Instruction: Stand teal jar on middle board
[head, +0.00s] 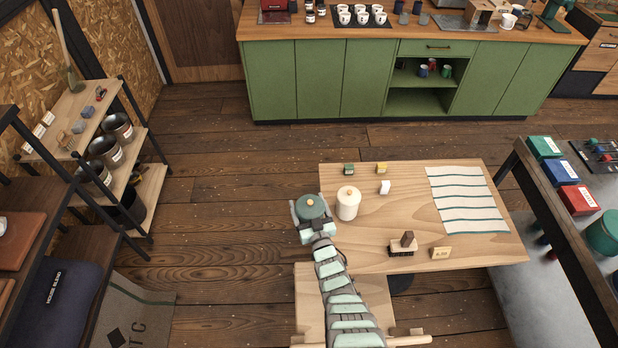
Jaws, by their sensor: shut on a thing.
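A teal jar (311,206) with a small yellow knob on its lid is in my gripper (309,220). The gripper's fingers are closed around its sides, and the jar looks upright. It shows just left of the table's left edge; its height is hard to judge. A cream jar (348,204) with a similar knob stands on the table close to its right. At the left, a black-framed rack carries wooden boards, an upper one (92,106) and a lower one (146,180) among them. I cannot tell for certain which is the middle board.
Metal buckets (117,127) stand in the rack. Wooden floor (235,215) is clear between rack and table. A green cabinet (320,80) stands behind.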

